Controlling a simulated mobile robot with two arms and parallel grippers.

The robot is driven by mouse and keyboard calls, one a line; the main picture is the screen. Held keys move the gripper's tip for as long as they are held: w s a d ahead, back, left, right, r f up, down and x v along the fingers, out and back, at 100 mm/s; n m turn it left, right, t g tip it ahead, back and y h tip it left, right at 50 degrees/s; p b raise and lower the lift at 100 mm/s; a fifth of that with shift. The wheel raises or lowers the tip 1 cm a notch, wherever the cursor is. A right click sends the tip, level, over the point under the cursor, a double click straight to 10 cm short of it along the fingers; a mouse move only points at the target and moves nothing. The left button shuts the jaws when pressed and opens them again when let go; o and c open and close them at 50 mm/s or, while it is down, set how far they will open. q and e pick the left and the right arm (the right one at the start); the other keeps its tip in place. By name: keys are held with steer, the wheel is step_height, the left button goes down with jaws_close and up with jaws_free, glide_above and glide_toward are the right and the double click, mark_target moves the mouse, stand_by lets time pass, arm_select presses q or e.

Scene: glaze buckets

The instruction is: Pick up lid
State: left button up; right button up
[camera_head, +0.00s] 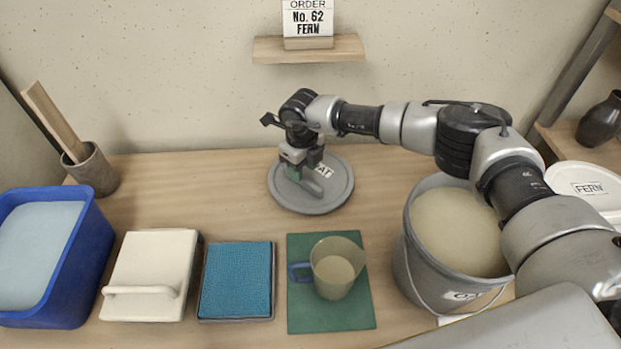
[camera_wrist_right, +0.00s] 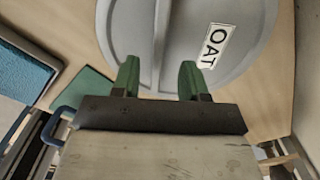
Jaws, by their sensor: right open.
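A round grey lid (camera_head: 335,198) lies on the table toward the back middle, with a white label on top; in the right wrist view the lid (camera_wrist_right: 240,65) fills the upper part and its label reads OAT. A raised grey handle bar (camera_wrist_right: 160,40) stands across its top. My right gripper (camera_head: 303,172) is over the lid. In the right wrist view its green fingers (camera_wrist_right: 158,80) are open, with the handle bar lined up in the gap between them. I cannot tell how close the fingertips are to the handle. My left gripper is not in view.
A grey bucket (camera_head: 412,262) of pale glaze stands open at the right, under my arm. A cup (camera_head: 345,250) stands on a green mat (camera_head: 310,318). A blue tub (camera_head: 85,255), white lidded box (camera_head: 155,258), blue pad (camera_head: 237,280) and tool pot (camera_head: 98,172) are left.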

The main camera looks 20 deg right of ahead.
mark_target(311, 177)
steer(key=f, duration=0.2)
steer(key=shift+a+f, duration=0.2)
steer(key=shift+f, duration=0.6)
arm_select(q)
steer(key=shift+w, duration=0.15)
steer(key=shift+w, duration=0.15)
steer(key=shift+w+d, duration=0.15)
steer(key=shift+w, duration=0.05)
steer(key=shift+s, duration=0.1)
arm_select(e)
steer(key=shift+f, duration=0.15)
arm_select(q)
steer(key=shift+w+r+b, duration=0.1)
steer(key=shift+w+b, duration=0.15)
steer(key=shift+b, duration=0.05)
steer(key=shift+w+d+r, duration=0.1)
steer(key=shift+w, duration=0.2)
